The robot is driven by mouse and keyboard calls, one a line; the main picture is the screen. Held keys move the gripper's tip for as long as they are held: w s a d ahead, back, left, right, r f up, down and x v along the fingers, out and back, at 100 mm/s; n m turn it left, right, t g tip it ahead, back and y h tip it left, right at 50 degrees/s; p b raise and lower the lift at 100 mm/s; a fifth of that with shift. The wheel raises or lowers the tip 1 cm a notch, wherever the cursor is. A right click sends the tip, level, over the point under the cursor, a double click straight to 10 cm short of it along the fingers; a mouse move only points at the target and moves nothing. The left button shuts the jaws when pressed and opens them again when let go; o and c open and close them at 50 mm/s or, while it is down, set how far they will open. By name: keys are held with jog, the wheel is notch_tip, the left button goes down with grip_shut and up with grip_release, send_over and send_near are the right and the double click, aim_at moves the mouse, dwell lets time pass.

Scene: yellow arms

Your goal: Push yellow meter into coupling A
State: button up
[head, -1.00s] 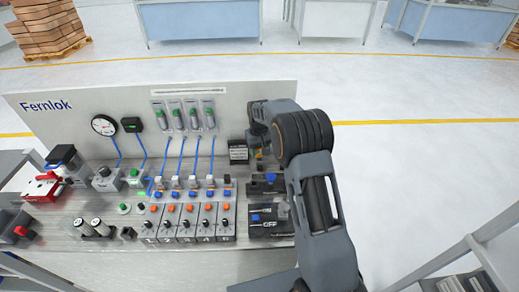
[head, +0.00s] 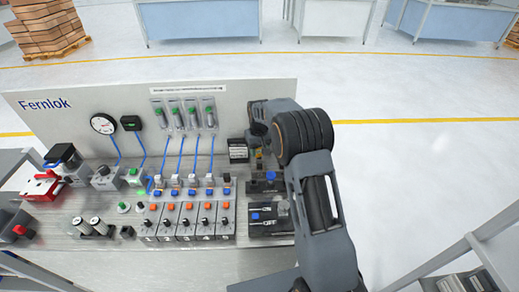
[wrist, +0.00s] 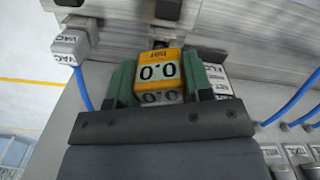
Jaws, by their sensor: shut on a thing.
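The yellow meter (wrist: 160,72) is a small block with a white display reading 0.0. My gripper (wrist: 160,88) is shut on it, with a green finger on each side. In the head view a bit of the yellow meter (head: 259,155) shows below my gripper (head: 259,146), near the right end of the bench. In the wrist view a dark metal fitting (wrist: 168,10) lies just beyond the meter. I cannot read a letter A on it, and the meter hides where the two meet.
The Fernlok panel (head: 70,105) stands behind the bench. A grey VAC block (wrist: 70,46) with a blue hose is left of my gripper in the wrist view. A labelled black box (head: 238,151) stands close left in the head view. Several switch modules (head: 187,222) stand in front.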

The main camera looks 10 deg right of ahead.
jog(key=shift+f+b, duration=0.55)
jog(key=shift+f, duration=0.35)
jog(key=o, duration=1)
jog(key=shift+r, duration=0.15)
notch_tip(320, 180, up, 9)
jog(key=p, duration=0.6)
